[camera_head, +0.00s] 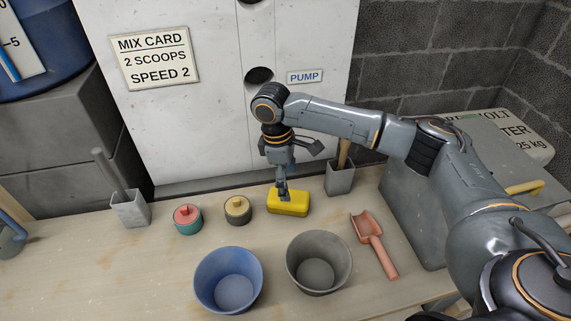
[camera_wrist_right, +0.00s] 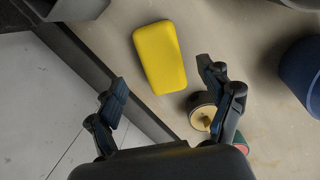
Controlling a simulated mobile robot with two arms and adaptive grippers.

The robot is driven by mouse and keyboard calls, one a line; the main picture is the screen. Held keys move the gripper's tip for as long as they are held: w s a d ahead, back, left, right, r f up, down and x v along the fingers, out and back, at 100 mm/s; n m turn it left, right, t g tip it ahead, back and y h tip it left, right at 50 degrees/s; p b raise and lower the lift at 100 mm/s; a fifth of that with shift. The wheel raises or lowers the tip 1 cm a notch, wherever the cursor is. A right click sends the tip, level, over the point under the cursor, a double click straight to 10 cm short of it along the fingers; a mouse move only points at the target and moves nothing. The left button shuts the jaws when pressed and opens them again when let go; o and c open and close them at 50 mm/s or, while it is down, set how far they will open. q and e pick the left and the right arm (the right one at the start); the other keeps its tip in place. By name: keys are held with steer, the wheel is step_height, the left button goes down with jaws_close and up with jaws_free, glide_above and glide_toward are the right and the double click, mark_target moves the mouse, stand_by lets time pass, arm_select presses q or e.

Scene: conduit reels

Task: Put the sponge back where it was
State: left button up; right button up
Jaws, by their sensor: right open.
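The yellow sponge (camera_head: 289,203) lies flat on the workbench, close to the back wall panel. It also shows in the right wrist view (camera_wrist_right: 159,56), ahead of the fingers. My right gripper (camera_head: 283,193) is over the sponge in the head view and hides a little of it. In the right wrist view its fingers (camera_wrist_right: 161,79) are spread wide with nothing between them. The sponge looks free of the fingers; I cannot tell the exact height above it. My left gripper is not in view.
Two small lidded pots, one red and teal (camera_head: 187,219), one yellow and dark (camera_head: 238,210), stand left of the sponge. A grey holder (camera_head: 340,180) stands at its right. A blue bucket (camera_head: 228,279), a grey bucket (camera_head: 319,263) and a pink scoop (camera_head: 372,244) are in front.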

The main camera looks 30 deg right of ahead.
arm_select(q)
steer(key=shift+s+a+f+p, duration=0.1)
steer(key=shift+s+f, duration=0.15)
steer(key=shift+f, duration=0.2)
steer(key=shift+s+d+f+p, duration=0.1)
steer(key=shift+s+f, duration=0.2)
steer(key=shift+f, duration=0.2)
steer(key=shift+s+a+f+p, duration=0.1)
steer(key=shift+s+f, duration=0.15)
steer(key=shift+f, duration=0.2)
arm_select(e)
steer(key=shift+w+a+r, duration=0.1)
steer(key=shift+a+r, duration=0.05)
steer(key=shift+r, duration=0.95)
steer(key=shift+w+a+r, duration=0.1)
steer(key=shift+r, duration=1)
